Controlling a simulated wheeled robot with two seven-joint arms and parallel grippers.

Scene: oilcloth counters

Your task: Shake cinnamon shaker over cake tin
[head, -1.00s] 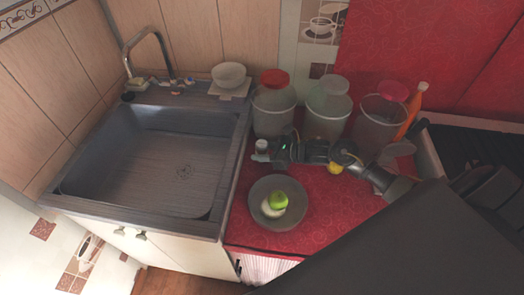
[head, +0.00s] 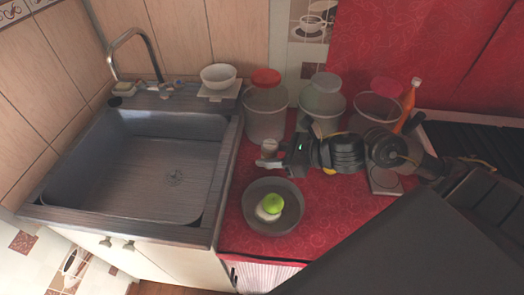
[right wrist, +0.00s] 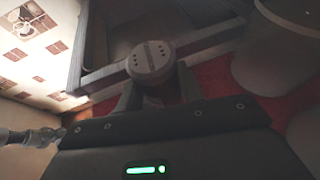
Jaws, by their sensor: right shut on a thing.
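The cinnamon shaker (head: 269,147) is a small grey cylinder. Its round lid with several holes faces the camera in the right wrist view (right wrist: 151,60). My right gripper (head: 270,161) is shut on the shaker, with a finger on either side of it in the right wrist view (right wrist: 158,88). The cake tin (head: 250,222) is a round, dark grey pan on the red counter. In the head view the shaker appears just beyond the tin's far rim, roughly upright. My left gripper is out of view.
Three large canisters (head: 265,122) stand along the back of the red counter (head: 240,238), close behind my right arm. An orange bottle (head: 408,105) stands at right. The sink (head: 165,175) is at left, with a white bowl (head: 218,77) behind it.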

